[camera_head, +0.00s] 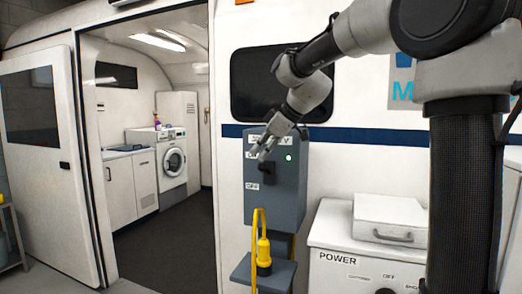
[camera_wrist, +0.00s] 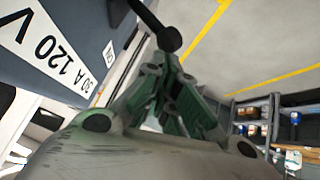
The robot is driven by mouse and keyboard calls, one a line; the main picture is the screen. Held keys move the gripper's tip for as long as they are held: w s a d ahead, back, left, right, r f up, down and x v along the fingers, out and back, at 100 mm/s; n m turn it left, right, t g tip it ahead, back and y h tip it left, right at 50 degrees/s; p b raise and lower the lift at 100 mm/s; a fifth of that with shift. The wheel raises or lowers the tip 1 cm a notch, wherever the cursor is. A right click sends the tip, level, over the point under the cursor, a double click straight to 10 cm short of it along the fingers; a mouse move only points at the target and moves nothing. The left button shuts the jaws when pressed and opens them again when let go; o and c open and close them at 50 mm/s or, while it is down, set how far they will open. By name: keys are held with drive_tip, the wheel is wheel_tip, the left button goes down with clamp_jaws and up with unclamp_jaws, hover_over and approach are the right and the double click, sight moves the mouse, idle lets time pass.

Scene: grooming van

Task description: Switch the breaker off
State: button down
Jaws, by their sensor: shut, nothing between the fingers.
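The breaker box (camera_head: 290,190) is a blue-grey cabinet on the van's white outer wall, with a lit green lamp (camera_head: 289,158). Its OFF label (camera_head: 252,186) sits low on the front; a label higher up is partly hidden by my gripper. The black breaker lever (camera_head: 267,173) sticks out from the front, its top end close to my fingers. In the wrist view the lever's round knob (camera_wrist: 168,39) is just beyond my fingertips; whether they touch cannot be told. My gripper (camera_head: 263,154) is shut and empty; its fingers also show in the wrist view (camera_wrist: 164,70).
A yellow plug (camera_head: 264,252) and yellow cable hang below the box, by a small grey shelf (camera_head: 262,272). A white cabinet marked POWER (camera_head: 335,240) stands at right. The open van doorway is at left. In the wrist view, the floor has yellow lines and shelving (camera_wrist: 270,125).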

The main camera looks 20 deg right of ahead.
drive_tip(key=shift+s+a+f+t, duration=0.25)
drive_tip(key=shift+f+t, duration=0.05)
drive_tip(key=shift+t, duration=0.1)
drive_tip(key=shift+s+f+h, duration=0.15)
drive_tip(key=shift+h, duration=0.15)
wheel_tip(320, 180, down, 6)
drive_tip(key=s+a+n+t+h, duration=0.1)
drive_tip(key=s+t, duration=0.1)
drive_tip(key=shift+s+a+n, duration=0.15)
drive_tip(key=shift+a+n, duration=0.15)
drive_tip(key=shift+a, duration=0.1)
drive_tip(key=shift+r, duration=0.85)
drive_tip(key=shift+a+r, duration=0.1)
